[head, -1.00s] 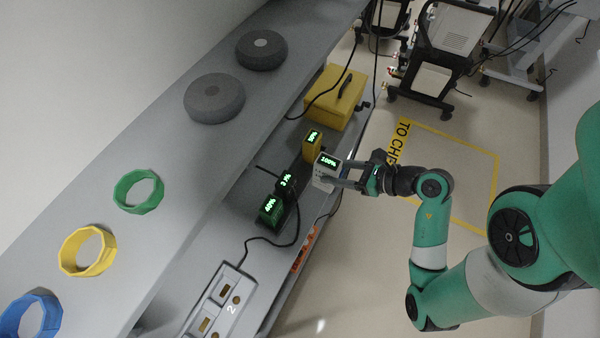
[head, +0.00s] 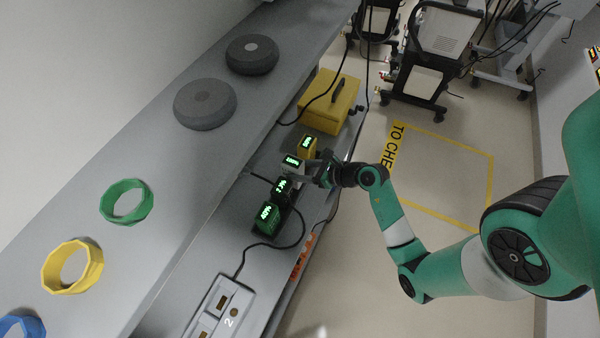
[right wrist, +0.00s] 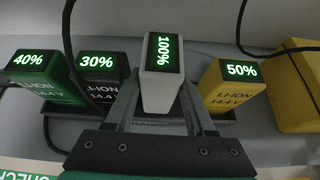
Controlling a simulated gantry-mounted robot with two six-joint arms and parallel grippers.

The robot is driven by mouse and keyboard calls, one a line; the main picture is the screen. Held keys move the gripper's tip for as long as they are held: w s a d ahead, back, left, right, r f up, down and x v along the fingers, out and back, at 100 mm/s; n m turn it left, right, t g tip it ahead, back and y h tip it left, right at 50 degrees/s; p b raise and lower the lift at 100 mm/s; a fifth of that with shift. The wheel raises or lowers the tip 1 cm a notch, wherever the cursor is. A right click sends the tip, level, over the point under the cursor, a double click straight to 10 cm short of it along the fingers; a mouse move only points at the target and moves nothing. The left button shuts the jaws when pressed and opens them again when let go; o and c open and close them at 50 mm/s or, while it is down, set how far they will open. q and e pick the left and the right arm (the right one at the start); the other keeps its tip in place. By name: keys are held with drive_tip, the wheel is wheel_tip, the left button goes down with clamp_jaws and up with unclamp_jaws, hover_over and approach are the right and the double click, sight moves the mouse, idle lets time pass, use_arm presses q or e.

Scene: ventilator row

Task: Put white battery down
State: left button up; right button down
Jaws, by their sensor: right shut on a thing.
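The white battery (head: 291,161), its display reading 100%, is in the grip of my right gripper (head: 308,170). In the right wrist view the white battery (right wrist: 160,95) stands between the two fingers, roughly upright. It is in the row between the black battery (right wrist: 98,80), reading 30%, and the yellow battery (right wrist: 228,86), reading 50%. A green battery (right wrist: 45,82), reading 40%, stands at the left end. The white battery's lower end is partly hidden by my gripper, so I cannot tell whether it touches the surface below. My left gripper is out of view.
A yellow case (head: 329,100) stands on the shelf beyond the yellow battery. Black cables cross the shelf near the batteries. A grey unit marked 2 (head: 222,307) lies nearer. The upper shelf holds coloured rings (head: 127,202) and grey discs (head: 205,104).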

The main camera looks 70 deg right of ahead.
drive_tip(key=shift+f, duration=1)
drive_tip(key=c, duration=0.5)
unclamp_jaws()
drive_tip(key=shift+f, duration=0.1)
drive_tip(key=shift+s, duration=0.1)
drive_tip(key=shift+s+r, duration=0.3)
drive_tip(key=v, duration=1.1)
drive_tip(key=shift+s+a+r, duration=0.1)
